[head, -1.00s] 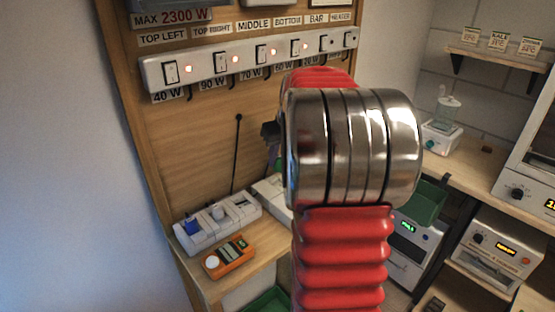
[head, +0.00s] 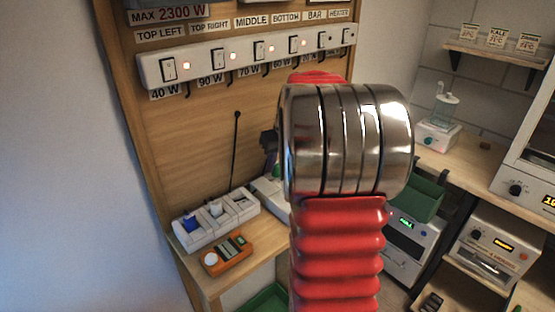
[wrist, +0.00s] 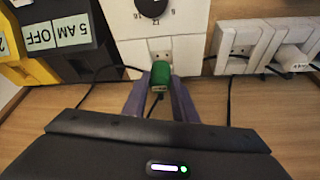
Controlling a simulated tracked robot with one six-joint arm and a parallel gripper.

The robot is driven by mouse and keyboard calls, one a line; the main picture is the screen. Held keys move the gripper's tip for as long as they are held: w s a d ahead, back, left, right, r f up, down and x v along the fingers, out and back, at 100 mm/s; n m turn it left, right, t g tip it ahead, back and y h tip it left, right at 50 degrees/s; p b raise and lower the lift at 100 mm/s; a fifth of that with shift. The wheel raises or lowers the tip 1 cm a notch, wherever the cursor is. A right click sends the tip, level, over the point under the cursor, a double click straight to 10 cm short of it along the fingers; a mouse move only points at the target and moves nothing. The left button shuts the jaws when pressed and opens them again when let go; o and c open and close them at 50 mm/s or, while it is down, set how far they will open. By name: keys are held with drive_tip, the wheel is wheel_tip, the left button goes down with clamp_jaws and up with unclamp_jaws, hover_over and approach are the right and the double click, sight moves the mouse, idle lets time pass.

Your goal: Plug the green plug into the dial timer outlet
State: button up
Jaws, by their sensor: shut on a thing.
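The green plug (wrist: 161,76) is between the fingers of my gripper (wrist: 160,98) in the wrist view, with its dark cord hanging below. The gripper is shut on it. The white dial timer (wrist: 128,22) is beyond, with a black round knob on its face and an outlet (wrist: 160,46) below the knob. The plug overlaps the lower part of the timer in the picture, just below the outlet holes. I cannot tell whether it touches the timer. In the head view my arm hides most of the gripper and plug; part of the timer (head: 266,190) shows beside it.
A white power strip (head: 218,222) with a blue and a white plug stands left of the timer in the head view. An orange meter (head: 228,254) lies in front of it. Thin cords cross the wood.

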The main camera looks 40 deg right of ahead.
sight(278, 177)
drive_tip(key=shift+f, duration=1.55)
drive_tip(key=o, duration=1.1)
drive_tip(key=shift+o, duration=0.2)
drive_tip(key=v, duration=1.3)
drive_tip(key=shift+s+r, duration=0.2)
drive_tip(key=shift+r, duration=0.1)
